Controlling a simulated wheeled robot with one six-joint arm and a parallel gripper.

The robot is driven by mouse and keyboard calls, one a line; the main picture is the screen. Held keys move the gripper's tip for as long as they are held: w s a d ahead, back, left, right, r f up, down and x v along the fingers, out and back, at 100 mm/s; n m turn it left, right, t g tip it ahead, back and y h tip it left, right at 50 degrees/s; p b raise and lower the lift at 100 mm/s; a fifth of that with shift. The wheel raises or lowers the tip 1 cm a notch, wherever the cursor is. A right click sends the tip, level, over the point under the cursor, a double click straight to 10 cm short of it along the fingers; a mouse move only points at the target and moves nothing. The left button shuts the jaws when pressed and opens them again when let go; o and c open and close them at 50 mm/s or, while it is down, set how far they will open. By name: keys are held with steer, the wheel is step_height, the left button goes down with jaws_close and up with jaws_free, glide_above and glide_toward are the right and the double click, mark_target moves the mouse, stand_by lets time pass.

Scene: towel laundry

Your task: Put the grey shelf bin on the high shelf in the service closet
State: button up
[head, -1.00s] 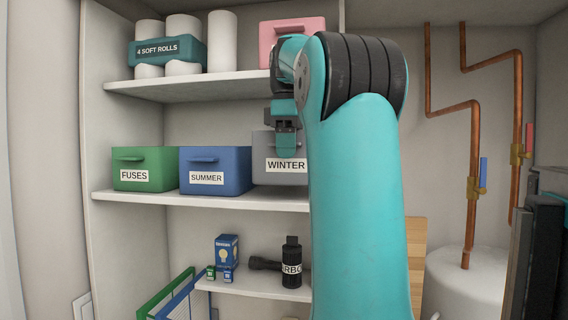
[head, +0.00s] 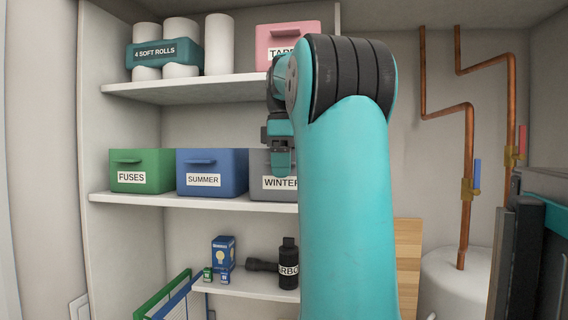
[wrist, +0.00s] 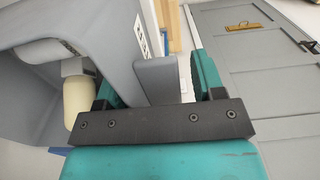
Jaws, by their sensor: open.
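The grey shelf bin (head: 259,161), labelled WINTER, stands on the middle shelf at the right of the blue bin; my arm hides its right part. My gripper (head: 281,168) is in front of it, pointing down. In the wrist view the grey bin (wrist: 120,50) fills the left and its handle tab (wrist: 158,80) lies between my open fingers (wrist: 160,75). I cannot tell whether either finger touches the tab. Pale items lie inside the bin.
A green FUSES bin (head: 141,163) and a blue SUMMER bin (head: 213,162) share the middle shelf (head: 190,200). Paper rolls (head: 219,45) and the pink bin (head: 285,32) stand on the high shelf. A bulb box (head: 223,252) and a black bottle (head: 288,268) are below. Copper pipes (head: 469,170) run at right.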

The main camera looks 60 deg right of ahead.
steer(key=shift+r, duration=3.85)
steer(key=shift+s, duration=0.1)
